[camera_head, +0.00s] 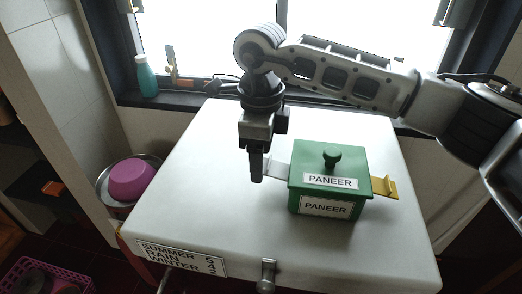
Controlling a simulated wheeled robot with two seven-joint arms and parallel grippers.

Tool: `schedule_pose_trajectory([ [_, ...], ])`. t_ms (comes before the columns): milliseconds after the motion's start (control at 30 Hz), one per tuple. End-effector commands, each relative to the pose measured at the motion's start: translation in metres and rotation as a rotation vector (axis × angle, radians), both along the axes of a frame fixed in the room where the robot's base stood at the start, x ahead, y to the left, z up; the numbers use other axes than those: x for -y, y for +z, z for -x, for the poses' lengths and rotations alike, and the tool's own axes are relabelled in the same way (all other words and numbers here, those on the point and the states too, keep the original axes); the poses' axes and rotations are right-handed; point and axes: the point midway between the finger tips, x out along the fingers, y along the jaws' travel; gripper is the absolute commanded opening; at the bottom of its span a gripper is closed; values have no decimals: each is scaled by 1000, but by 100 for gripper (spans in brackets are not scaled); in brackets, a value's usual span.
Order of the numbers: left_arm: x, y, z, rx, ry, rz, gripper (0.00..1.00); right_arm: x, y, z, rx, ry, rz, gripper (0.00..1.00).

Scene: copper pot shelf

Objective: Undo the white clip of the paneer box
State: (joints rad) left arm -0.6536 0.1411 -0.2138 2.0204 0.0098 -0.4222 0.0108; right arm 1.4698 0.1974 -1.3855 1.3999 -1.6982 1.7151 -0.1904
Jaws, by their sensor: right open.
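The green paneer box (329,178) stands on the white table, with its lid on and a round green knob on top. Two labels on it read PANEER. The white clip (278,171) sticks out from the box's left side. A yellow clip (385,187) sticks out from its right side. My right gripper (257,179) points down just left of the white clip, its fingers at the clip's outer end. It is open and empty; I cannot tell whether it touches the clip. My left gripper is not in view.
The white table (190,200) is mostly clear, with a sign (181,258) on its front edge. A magenta bowl (131,179) sits in a metal basin at left. A teal bottle (146,77) stands on the windowsill behind.

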Motion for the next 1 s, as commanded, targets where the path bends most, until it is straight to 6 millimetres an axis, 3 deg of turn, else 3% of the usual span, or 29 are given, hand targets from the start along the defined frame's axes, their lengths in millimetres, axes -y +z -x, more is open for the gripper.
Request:
schedule_pose_trajectory([
  [267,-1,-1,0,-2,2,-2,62,0,-1,0,0,0,0,59],
  [400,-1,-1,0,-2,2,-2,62,0,-1,0,0,0,0,20],
  [433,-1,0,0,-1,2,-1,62,0,-1,0,0,0,0,17],
  [633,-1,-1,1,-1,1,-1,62,-2,-3,0,-7,1,34,17],
  [1000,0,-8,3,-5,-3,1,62,-11,-23,-2,-71,1,356,17],
])
